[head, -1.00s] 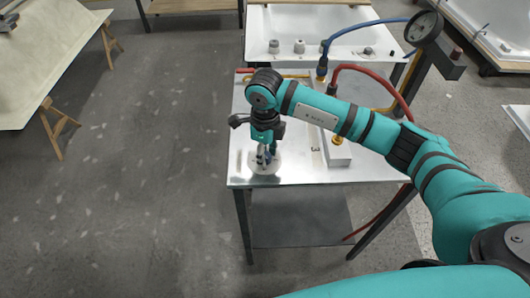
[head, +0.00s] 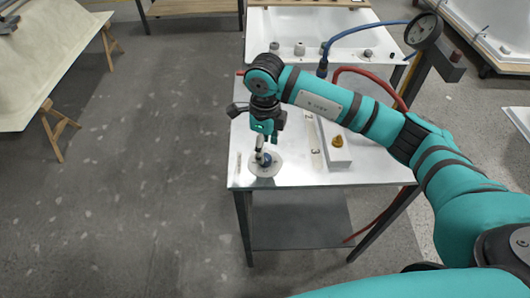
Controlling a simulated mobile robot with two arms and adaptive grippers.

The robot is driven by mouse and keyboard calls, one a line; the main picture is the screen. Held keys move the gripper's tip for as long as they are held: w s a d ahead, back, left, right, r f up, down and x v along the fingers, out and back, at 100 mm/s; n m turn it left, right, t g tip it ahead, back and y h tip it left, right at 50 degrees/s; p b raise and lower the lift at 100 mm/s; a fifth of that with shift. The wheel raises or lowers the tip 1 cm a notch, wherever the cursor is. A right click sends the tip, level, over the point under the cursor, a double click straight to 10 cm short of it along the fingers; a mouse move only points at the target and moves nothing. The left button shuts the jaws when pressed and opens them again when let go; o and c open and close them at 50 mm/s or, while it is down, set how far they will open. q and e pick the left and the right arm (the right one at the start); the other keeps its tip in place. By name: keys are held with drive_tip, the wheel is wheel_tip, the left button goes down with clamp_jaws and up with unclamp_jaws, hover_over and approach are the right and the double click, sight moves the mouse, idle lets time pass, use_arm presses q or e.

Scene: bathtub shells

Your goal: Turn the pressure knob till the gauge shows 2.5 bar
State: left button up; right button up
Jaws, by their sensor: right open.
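The pressure knob (head: 265,160) is small and blue-grey, on a round pale plate (head: 274,171) at the near left of the white table. My right gripper (head: 264,146) points down just above the knob, with its fingers apart and nothing held between them. The fingers partly cover the knob, so its turn angle cannot be read. The round dark-rimmed gauge (head: 424,31) stands on a post at the upper right. Its face is too small and slanted for me to read the needle. My left gripper is not in view.
The white table (head: 310,177) also bears a pale block with a brass fitting (head: 337,141). A blue hose (head: 365,29) and a red hose (head: 375,73) run behind my right arm. A white tub shell (head: 300,20) lies behind. Floor at the left is open.

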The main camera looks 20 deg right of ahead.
wheel_tip(320, 180, up, 8)
idle(0.7)
